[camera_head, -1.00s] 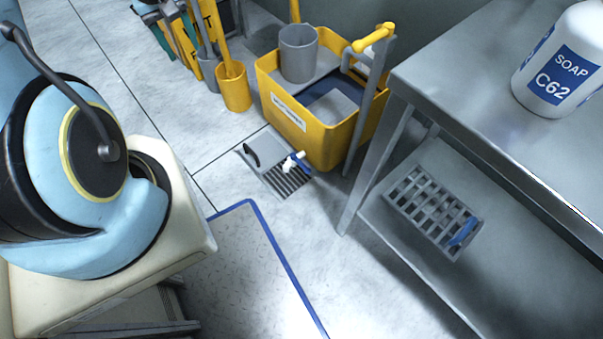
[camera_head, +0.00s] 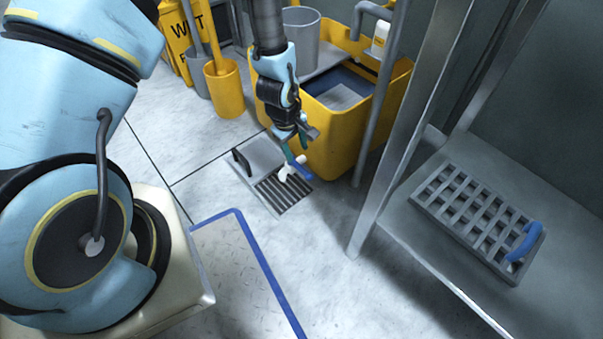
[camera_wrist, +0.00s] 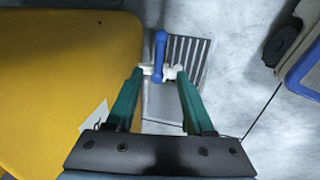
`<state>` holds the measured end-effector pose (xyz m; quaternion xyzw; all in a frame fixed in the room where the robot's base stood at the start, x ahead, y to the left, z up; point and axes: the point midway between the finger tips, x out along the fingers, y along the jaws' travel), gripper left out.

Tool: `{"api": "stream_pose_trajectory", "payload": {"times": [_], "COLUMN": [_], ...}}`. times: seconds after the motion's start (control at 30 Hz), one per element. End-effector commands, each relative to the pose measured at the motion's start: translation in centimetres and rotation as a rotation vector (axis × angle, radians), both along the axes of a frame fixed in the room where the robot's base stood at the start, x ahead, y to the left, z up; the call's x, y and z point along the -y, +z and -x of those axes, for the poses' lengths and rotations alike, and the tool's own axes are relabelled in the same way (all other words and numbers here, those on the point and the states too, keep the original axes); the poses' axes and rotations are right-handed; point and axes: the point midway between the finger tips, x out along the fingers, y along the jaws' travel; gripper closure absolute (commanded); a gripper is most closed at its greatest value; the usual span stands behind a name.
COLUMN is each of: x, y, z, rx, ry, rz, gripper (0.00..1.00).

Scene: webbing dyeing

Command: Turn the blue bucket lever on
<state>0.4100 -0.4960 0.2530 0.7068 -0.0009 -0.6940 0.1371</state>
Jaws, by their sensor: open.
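The blue lever (camera_head: 300,168) sits on a small white valve (camera_head: 284,174) low at the front of the yellow bucket (camera_head: 345,150), above a floor drain. In the wrist view the blue lever (camera_wrist: 160,48) stands upright in the picture, with the white valve (camera_wrist: 172,72) across its lower end. My gripper (camera_head: 296,150) points down beside the bucket's front wall, close to the lever. In the wrist view its two green fingers (camera_wrist: 160,92) are apart, with nothing between them; the lever and valve show just beyond the tips. I cannot tell if they touch.
The slotted floor drain (camera_head: 282,192) lies below the valve. A metal rack (camera_head: 420,255) stands at right with a grey grate (camera_head: 475,215) on its shelf. A yellow container (camera_head: 226,95) stands behind left.

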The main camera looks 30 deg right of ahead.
Motion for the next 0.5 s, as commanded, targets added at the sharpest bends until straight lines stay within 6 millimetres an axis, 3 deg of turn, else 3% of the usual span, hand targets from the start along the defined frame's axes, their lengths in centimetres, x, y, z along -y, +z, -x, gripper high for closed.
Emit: {"api": "stream_pose_trajectory", "payload": {"times": [0.5], "x": [1.6], "y": [-8.4], "z": [-0.4], "rx": [0.002], "ry": [-0.003], "rz": [0.000], "gripper": [0.47]}}
